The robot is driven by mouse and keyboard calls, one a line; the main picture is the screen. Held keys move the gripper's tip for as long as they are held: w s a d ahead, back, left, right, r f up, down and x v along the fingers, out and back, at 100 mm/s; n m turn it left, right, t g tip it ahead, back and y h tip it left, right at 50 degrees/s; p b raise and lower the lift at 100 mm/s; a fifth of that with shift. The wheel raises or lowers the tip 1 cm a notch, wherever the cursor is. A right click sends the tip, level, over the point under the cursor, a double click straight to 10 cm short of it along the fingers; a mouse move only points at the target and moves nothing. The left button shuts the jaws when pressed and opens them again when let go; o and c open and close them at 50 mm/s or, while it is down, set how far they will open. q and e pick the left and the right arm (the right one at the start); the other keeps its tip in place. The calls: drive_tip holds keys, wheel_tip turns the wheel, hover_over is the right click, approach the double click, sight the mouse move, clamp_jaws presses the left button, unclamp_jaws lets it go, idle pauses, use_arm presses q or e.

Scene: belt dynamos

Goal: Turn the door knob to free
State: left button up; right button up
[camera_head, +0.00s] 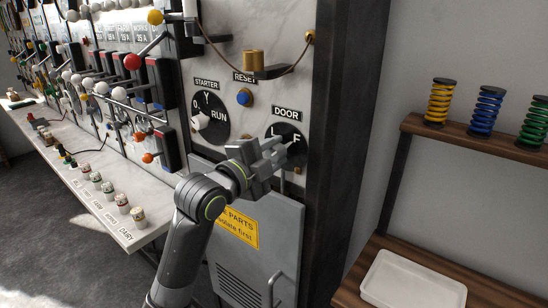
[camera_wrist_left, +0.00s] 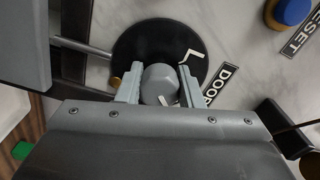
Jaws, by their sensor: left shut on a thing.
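The door knob shows in the left wrist view as a round grey knob (camera_wrist_left: 158,80) on a black dial (camera_wrist_left: 140,50). A small white mark shows near its lower edge. My left gripper (camera_wrist_left: 160,88) is shut on the knob, one finger on each side. In the head view my left gripper (camera_head: 280,150) covers most of the knob. The black dial (camera_head: 301,153) under the DOOR label (camera_head: 286,113) shows an F at its upper right and part of an L at its upper left. My right gripper is out of view.
Left of the door dial is a STARTER dial (camera_head: 212,104) with a white knob. A blue RESET button (camera_head: 243,97) sits above. A grey cabinet door (camera_head: 262,285) with a yellow sign is below. A white tray (camera_head: 412,262) lies right on a wooden surface, below a shelf of coloured coils.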

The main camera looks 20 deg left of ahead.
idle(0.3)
use_arm(q)
drive_tip(key=o, duration=1)
drive_tip(key=shift+c, duration=0.2)
drive_tip(key=shift+s, duration=0.1)
drive_tip(key=shift+s+a, duration=0.1)
drive_tip(key=shift+s, duration=0.15)
drive_tip(key=p+v, duration=1.1)
drive_tip(key=v, duration=0.5)
drive_tip(key=shift+s+p, duration=0.35)
drive_tip(key=shift+p, duration=0.05)
